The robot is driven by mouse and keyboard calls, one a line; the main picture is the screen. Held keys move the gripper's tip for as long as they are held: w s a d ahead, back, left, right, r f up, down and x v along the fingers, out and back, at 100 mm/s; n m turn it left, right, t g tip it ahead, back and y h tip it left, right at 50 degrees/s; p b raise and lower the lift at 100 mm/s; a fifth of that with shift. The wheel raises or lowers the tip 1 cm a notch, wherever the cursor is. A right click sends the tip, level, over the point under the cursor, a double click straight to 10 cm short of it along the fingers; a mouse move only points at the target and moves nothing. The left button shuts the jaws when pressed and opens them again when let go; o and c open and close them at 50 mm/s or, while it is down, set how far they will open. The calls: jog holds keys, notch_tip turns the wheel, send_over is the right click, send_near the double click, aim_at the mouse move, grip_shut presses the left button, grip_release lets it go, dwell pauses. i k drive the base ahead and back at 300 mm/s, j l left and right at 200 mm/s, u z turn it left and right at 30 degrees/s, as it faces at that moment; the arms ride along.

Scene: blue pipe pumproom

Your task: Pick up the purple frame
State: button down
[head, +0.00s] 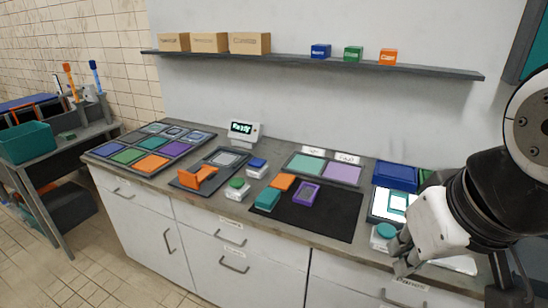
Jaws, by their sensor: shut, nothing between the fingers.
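The purple frame (306,194) lies on the black mat (326,218) on the counter, near the middle of the head view. It is a small rectangular ring with a dark opening. My gripper (401,262) is at the lower right, near the counter's front edge. It is shut and empty, to the right of the purple frame and well apart from it. A teal block (267,200) and an orange piece (283,182) lie to the left of the frame.
A teal-topped button box (383,233) stands close to my gripper. A tray with teal and purple squares (345,173) lies behind the mat. A device with an orange handle (198,177) stands left. A shelf (310,63) hangs above. The mat's right half is clear.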

aim_at(306, 194)
jog(key=i+j, duration=0.2)
jog(key=i, duration=0.3)
jog(key=i+j+u, duration=0.15)
jog(key=i, duration=0.3)
jog(key=j, duration=0.1)
